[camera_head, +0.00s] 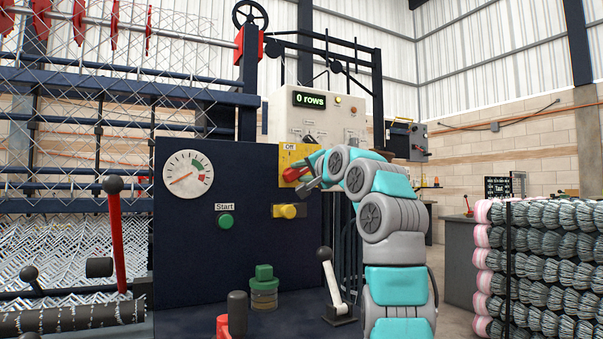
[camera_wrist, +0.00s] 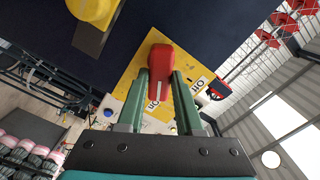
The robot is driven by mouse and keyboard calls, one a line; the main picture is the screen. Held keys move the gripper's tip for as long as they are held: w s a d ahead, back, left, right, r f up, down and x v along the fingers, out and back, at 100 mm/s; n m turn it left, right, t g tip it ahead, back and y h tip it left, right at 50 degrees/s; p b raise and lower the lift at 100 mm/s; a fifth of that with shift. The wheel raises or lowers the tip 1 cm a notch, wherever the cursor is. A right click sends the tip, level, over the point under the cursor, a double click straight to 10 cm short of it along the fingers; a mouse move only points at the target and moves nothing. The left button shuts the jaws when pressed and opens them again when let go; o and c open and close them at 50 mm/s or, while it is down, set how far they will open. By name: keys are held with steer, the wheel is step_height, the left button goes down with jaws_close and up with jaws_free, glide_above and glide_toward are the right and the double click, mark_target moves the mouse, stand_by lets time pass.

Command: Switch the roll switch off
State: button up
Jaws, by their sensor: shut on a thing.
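The roll switch is a red handle (camera_head: 291,174) on a yellow plate (camera_head: 288,153) on the dark blue machine panel. An "Off" label shows at the plate's top in the head view. In the wrist view, the red handle (camera_wrist: 161,62) lies between the two green fingers of my gripper (camera_wrist: 160,80), which is shut on it. The yellow plate (camera_wrist: 133,80) behind it shows an "Off" label to the right of the fingers and another label between them. My gripper also shows in the head view (camera_head: 308,184), beside the handle.
A yellow knob (camera_head: 288,211) sits just below the switch, with a green Start button (camera_head: 226,221) to its left. A white gauge (camera_head: 188,174) is at the panel's left. Yarn rolls (camera_head: 545,255) are stacked at right.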

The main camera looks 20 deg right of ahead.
jaws_close()
steer(key=shift+a+f+n+b, duration=0.1)
steer(key=shift+a+n+b, duration=0.05)
steer(key=shift+n+b, duration=0.65)
steer(key=shift+n, duration=0.2)
steer(key=shift+a+n, duration=0.1)
steer(key=shift+n, duration=0.2)
steer(key=shift+r+n, duration=0.2)
steer(key=shift+n, duration=1)
steer(key=n, duration=0.3)
steer(key=shift+a+r, duration=0.1)
steer(key=shift+r, duration=0.05)
steer(key=shift+n+p, duration=0.35)
steer(key=shift+n, duration=0.85)
steer(key=shift+a+n, duration=0.15)
steer(key=shift+n, duration=0.65)
